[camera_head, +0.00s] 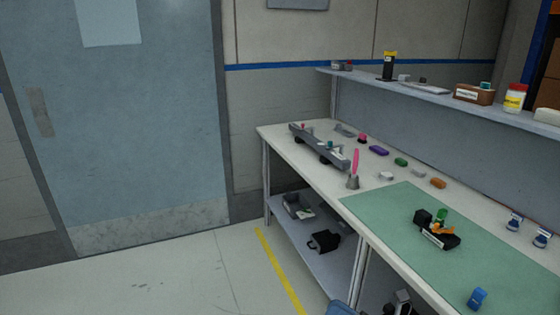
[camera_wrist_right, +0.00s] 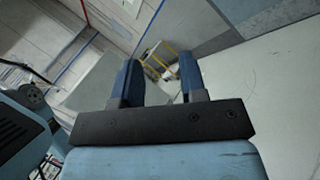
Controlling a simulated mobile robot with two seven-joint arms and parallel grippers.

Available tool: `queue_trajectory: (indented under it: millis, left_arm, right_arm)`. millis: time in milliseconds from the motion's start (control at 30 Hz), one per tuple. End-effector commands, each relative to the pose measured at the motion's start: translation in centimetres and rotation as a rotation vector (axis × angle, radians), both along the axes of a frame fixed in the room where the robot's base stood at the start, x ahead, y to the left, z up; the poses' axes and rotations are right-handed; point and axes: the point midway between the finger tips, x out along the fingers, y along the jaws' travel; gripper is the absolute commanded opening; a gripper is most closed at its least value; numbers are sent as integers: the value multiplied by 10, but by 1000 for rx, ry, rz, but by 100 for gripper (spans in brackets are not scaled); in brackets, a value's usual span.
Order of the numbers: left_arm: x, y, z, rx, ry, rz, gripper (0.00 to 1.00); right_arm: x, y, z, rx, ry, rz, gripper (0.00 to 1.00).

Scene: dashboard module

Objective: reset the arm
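My right gripper (camera_wrist_right: 158,78) shows in the right wrist view. Its two dark blue fingers stand apart with nothing between them, so it is open and empty. It points away over open floor, with no object close to the fingertips. My left gripper is not in view. In the head view, a dark module (camera_head: 437,236) with green and orange parts sits on the green mat (camera_head: 385,207) on the workbench. No gripper touches it.
A raised shelf (camera_head: 437,96) runs behind. A blue door (camera_head: 130,130) stands left. The floor (camera_head: 190,275) before it is clear.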

Motion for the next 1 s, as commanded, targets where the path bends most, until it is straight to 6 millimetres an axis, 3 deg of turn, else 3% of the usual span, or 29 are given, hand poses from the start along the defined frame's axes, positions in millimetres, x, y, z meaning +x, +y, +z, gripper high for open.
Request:
queue_trajectory:
  millis: [100,300,400,600,1000]
  left_arm:
    - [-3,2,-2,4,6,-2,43]
    - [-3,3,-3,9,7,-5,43]
    - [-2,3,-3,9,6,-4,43]
    - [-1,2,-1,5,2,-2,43]
    - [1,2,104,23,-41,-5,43]
  right_arm:
    - [-12,-25,-44,422,557,-140,39]
    - [-58,-62,-133,1087,1285,-349,39]
    - [-91,-70,-170,1361,1531,-446,39]
    - [-160,-75,-223,1831,1878,-634,39]
    - [-162,-81,-126,1798,1847,-626,39]
